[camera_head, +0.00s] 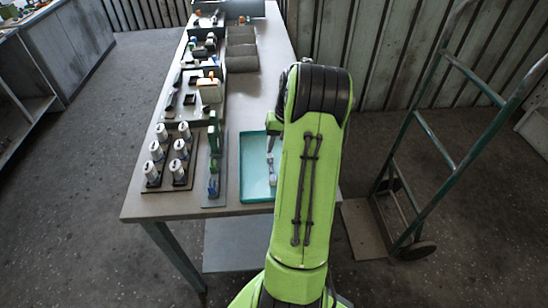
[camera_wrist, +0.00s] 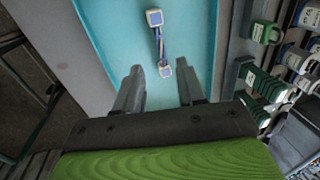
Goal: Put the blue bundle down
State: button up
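The blue bundle (camera_wrist: 160,42) is a short blue cable with a white block at each end. In the wrist view it lies on the floor of the teal tray (camera_wrist: 108,40), ahead of my fingertips, with its lower block nearest the gap between them. In the head view the bundle (camera_head: 271,169) shows in the tray (camera_head: 250,183), just left of my green arm, which hides the tray's right part. My gripper (camera_wrist: 160,72) is open with its two fingers wide apart.
A rack of green and blue clips (camera_head: 214,160) stands left of the tray. Beyond it is a dark holder with several white cylinders (camera_head: 154,172). Grey bins (camera_head: 241,48) stand farther back on the table. A green hand truck (camera_head: 420,150) is to the right.

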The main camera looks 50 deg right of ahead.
jog(key=w+a+r+n+h, duration=0.1)
jog(key=a+r+n, duration=0.2)
jog(key=a+r, duration=0.65)
jog(key=w+a+r+n+h, duration=0.15)
jog(key=a+r, duration=0.45)
jog(key=a, duration=0.7)
jog(key=s+a+n+t+y, duration=0.1)
jog(key=s+a+n+t, duration=0.3)
jog(key=s+a, duration=0.8)
jog(key=shift+s+a+n, duration=0.4)
jog(key=shift+s+n, duration=0.1)
jog(key=shift+n, duration=0.15)
